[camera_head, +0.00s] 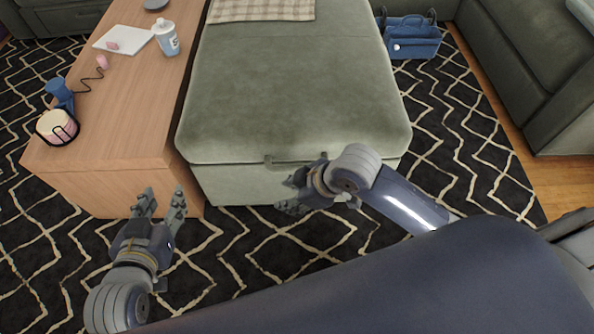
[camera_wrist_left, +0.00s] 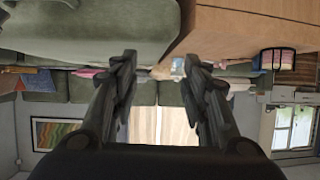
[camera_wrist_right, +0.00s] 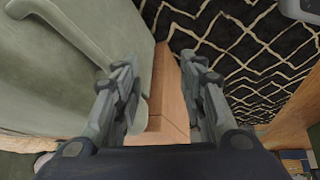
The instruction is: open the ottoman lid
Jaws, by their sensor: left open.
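The green ottoman (camera_head: 290,80) stands in the middle of the head view, its padded lid closed down on the paler base (camera_head: 230,185). My right gripper (camera_head: 287,194) is open and empty, close in front of the ottoman's front face, just below the lid edge. My left gripper (camera_head: 163,195) is open and empty in front of the wooden table, left of the ottoman.
A wooden table (camera_head: 125,100) adjoins the ottoman's left side, holding a bottle (camera_head: 167,40), a pink-and-white round item (camera_head: 57,127) and small things. A checked blanket (camera_head: 260,9) lies on the lid's far end. A blue bag (camera_head: 412,38) stands right. Patterned rug (camera_head: 460,150) is clear.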

